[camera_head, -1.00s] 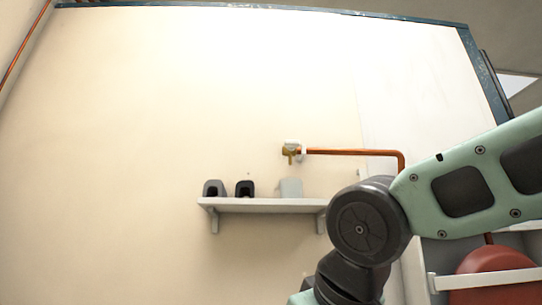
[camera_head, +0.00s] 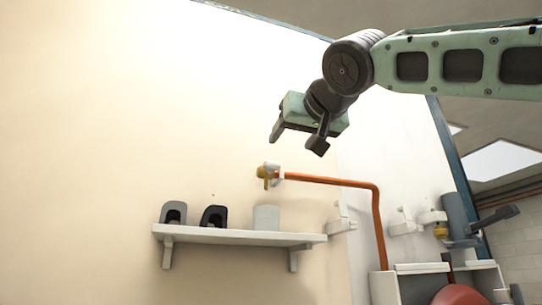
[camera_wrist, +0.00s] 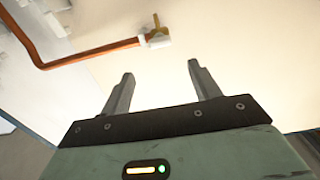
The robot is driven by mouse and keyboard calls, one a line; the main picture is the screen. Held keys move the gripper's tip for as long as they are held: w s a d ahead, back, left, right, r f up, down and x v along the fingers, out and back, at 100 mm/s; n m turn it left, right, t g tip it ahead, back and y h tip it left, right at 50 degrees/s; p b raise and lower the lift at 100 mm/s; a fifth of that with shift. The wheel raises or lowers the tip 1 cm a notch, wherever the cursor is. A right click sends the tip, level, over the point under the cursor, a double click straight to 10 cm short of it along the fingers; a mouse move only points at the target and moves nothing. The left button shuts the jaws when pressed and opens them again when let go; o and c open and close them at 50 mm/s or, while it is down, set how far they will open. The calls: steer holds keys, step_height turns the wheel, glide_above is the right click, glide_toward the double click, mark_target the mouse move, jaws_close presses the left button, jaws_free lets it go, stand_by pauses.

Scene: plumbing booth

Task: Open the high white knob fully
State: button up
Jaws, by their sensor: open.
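The high white knob (camera_head: 277,170) sits with a brass valve body (camera_head: 264,175) on the cream wall, at the left end of a copper pipe. In the wrist view the white knob (camera_wrist: 154,41) and brass part (camera_wrist: 157,25) show beyond the fingertips, near the top. My gripper (camera_head: 296,143) is above the knob and a little right of it in the head view, fingers pointing down. In the wrist view my gripper (camera_wrist: 161,72) has its two fingers spread with nothing between them. It is apart from the knob. How far the knob is turned cannot be told.
A white shelf (camera_head: 200,236) below the knob holds a grey holder (camera_head: 173,213), a black holder (camera_head: 213,216) and a pale cup-like block (camera_head: 266,218). The copper pipe (camera_head: 330,181) runs right, then bends down. White fittings (camera_head: 405,224) stand at right. Wall left of the knob is clear.

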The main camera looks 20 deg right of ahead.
mark_target(274, 163)
steer(key=w+p, duration=0.4)
steer(key=w, duration=0.9)
steer(key=shift+w+f, duration=0.15)
steer(key=c, duration=1)
